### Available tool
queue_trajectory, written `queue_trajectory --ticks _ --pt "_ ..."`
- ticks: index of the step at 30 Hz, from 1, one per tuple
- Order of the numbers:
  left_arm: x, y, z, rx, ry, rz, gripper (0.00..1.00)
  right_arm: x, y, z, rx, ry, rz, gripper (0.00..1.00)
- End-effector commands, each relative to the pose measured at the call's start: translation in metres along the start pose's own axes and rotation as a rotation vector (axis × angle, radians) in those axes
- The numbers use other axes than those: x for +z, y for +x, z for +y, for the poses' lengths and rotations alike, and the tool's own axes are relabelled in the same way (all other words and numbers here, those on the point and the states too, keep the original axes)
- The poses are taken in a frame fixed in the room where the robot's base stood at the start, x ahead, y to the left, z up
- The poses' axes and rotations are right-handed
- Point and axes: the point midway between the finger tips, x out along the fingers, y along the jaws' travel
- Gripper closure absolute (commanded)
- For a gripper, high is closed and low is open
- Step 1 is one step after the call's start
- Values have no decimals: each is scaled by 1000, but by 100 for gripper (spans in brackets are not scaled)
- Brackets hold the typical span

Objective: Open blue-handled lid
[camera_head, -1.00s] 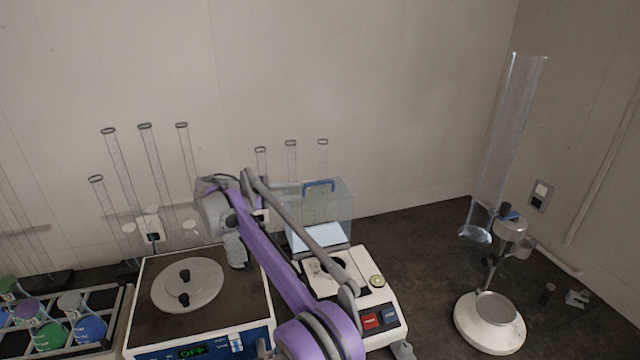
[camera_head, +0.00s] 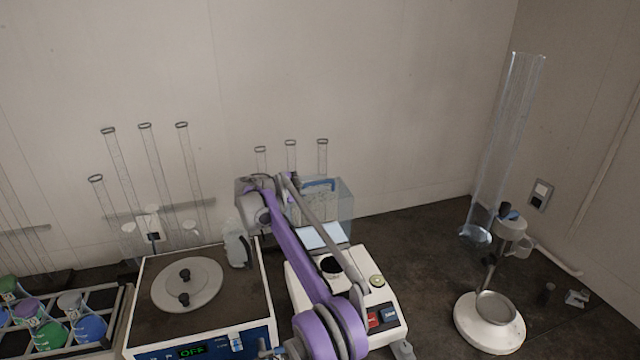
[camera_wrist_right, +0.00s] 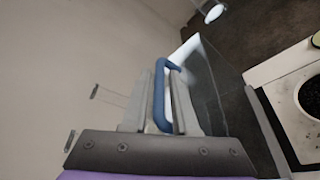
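My right gripper (camera_head: 292,194) is at the left end of the handle, partly hidden by my own arm. In the right wrist view, the blue handle (camera_wrist_right: 160,88) lies between the two fingers of my right gripper (camera_wrist_right: 165,98), and the clear lid (camera_wrist_right: 208,88) extends to the right. My left gripper is not in view.
A balance-like box (camera_head: 205,318) with a round plate stands left of the machine, near a rack of flasks (camera_head: 112,310). Tall glass tubes (camera_head: 152,165) stand behind. A stand with a clear cylinder (camera_head: 500,150) is at right. Dark counter (camera_head: 425,245) is free between.

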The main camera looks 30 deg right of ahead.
Motion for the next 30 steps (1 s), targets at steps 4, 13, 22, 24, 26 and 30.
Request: queue_trajectory --ticks 4,13,22,24,26,30 --pt "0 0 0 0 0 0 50 0 4 0 0 0 0 73" --pt "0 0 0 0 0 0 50 0 4 0 0 0 0 93" --pt "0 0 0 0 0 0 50 0 4 0 0 0 0 100" --pt "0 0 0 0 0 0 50 0 4 0 -1 0 0 100" --pt "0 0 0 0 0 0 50 0 4 0 -1 0 0 100" --pt "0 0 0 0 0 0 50 0 4 0 -1 0 0 100"
